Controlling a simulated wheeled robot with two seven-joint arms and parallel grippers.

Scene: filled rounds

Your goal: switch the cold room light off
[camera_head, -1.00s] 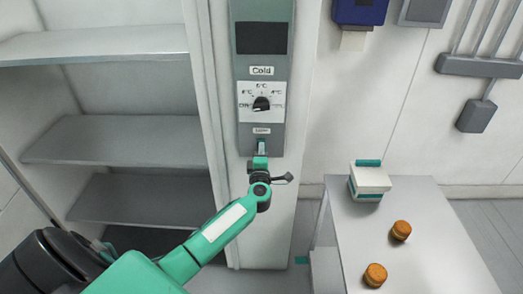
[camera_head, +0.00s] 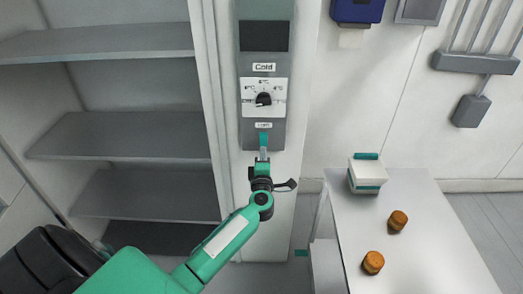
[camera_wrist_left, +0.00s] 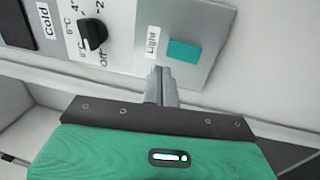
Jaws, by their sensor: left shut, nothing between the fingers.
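The grey control panel (camera_head: 246,90) is on the wall column, with a "Cold" label and a black dial (camera_head: 263,99). Below the dial is a "Light" label, with the teal light switch (camera_head: 263,139) under it. The teal switch also shows in the left wrist view (camera_wrist_left: 184,52), beside the "Light" label (camera_wrist_left: 152,46). My left gripper (camera_head: 263,154) is shut and empty, just below the switch. In the left wrist view its fingertips (camera_wrist_left: 163,72) are close to the switch's lower edge; I cannot tell whether they touch it. My right gripper is out of view.
Open shelves (camera_head: 120,135) stand left of the column and look dim. At right, a white table (camera_head: 437,240) carries a white box with a teal top (camera_head: 367,174) and two brown-orange jars (camera_head: 397,221). A blue box (camera_head: 358,10) and grey conduit boxes are on the wall.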

